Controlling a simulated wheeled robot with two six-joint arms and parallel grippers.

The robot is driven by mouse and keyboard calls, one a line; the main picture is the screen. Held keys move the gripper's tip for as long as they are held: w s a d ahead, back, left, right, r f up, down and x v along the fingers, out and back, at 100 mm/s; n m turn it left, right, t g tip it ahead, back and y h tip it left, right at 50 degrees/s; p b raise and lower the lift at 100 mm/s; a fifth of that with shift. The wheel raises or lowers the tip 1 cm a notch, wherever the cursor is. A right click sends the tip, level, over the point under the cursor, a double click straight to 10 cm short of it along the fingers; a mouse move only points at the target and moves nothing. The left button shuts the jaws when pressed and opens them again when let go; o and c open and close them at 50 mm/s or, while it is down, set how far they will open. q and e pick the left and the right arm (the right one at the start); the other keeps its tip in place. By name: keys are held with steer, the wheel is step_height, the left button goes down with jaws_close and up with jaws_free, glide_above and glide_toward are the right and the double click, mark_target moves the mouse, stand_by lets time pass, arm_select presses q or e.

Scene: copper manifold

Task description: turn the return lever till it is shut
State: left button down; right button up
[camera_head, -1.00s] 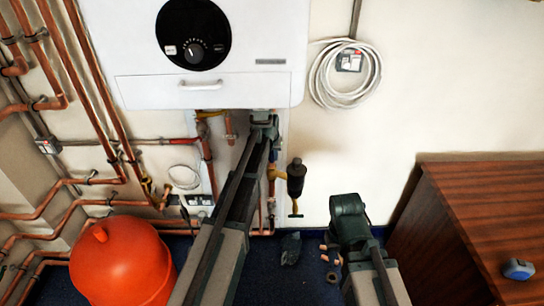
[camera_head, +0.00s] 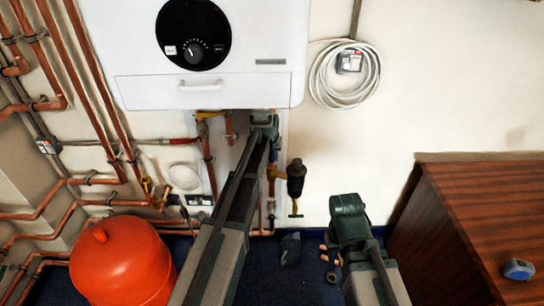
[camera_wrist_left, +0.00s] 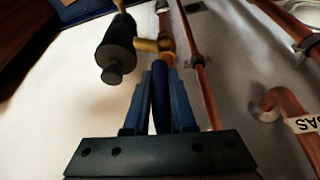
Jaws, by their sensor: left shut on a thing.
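The return lever (camera_wrist_left: 160,105) is a narrow dark blue handle below a brass valve body (camera_wrist_left: 155,45) in the left wrist view. My left gripper (camera_wrist_left: 159,82) is shut on it, one blue-grey finger on each side. In the head view my left gripper (camera_head: 264,122) is under the white boiler; its fingers are hard to make out there. My right gripper (camera_head: 347,207) is low, right of the pipework and away from the lever. Its fingers are hidden, so I cannot tell whether it is open.
A black cylindrical filter (camera_head: 296,178) hangs close beside the lever's pipe. The boiler (camera_head: 130,60) is directly above. Copper pipes and a red vessel (camera_head: 118,262) crowd the left. A wooden cabinet (camera_head: 450,230) stands at the right. Small parts lie on the blue floor.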

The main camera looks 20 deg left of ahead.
arm_select(q)
steer(key=shift+a, duration=0.1)
stand_by(0.5)
steer(key=s+a+r+m+g+y+b, duration=0.2)
steer(key=a+r+m+y+b, duration=0.2)
steer(key=y+b, duration=0.8)
steer(key=shift+a+r+m+g+y, duration=0.3)
steer(key=shift+a+r+y, duration=1.2)
steer(key=shift+y, duration=1.1)
steer(key=shift+d+r, duration=0.15)
steer(key=shift+r, duration=0.15)
steer(key=c, duration=0.8)
jaws_free()
steer(key=shift+o, duration=0.2)
